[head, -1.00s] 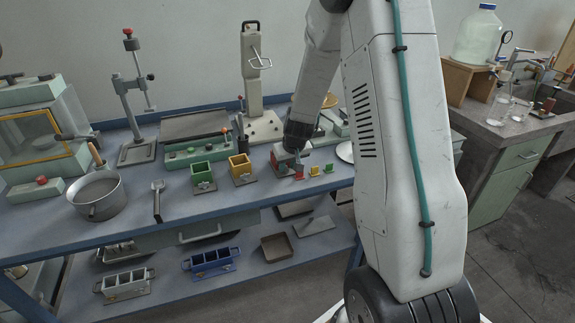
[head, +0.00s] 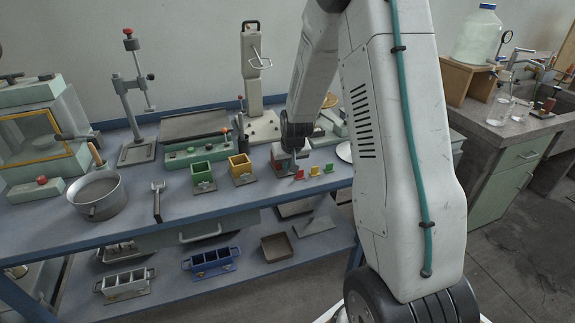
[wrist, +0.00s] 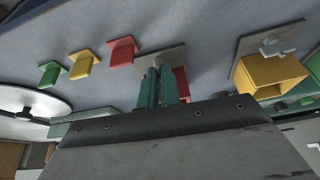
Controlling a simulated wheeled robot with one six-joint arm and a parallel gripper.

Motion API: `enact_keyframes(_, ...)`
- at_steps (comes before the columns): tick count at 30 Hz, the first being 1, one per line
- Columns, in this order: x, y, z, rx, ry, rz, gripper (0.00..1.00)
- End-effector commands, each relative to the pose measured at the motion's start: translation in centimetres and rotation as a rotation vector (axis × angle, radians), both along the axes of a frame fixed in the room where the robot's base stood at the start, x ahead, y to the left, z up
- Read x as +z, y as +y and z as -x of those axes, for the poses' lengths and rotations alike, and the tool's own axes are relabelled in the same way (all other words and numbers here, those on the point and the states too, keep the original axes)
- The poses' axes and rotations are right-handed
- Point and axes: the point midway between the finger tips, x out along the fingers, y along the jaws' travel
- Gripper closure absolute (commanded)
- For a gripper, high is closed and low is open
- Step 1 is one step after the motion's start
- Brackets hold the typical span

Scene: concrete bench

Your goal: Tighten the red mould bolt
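The red mould (head: 276,165) stands on the bench right of the yellow mould, mostly hidden behind my gripper. In the wrist view a red wall of it (wrist: 182,84) shows beside the fingers, and its grey base plate (wrist: 172,58) lies under the fingertips. My gripper (wrist: 158,72) points down at that plate in front of the mould. Its two teal fingers are close together with a narrow grey piece between the tips. This looks like the red mould bolt (wrist: 157,63), mostly hidden by the fingers.
The yellow mould (head: 241,170) shows its own grey bolt (wrist: 276,46) on its plate. The green mould (head: 203,177) stands further left. Small red (head: 299,175), yellow (head: 314,170) and green (head: 328,168) pieces stand close by on the right. A pan (head: 97,196) stands far left.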

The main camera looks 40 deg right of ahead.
Motion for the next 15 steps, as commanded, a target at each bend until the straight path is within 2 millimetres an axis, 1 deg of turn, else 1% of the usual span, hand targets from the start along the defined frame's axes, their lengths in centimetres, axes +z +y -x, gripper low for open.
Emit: enact_keyframes(15,0.04,0.36,-0.2,-0.259,0.0,0.001,1.0)
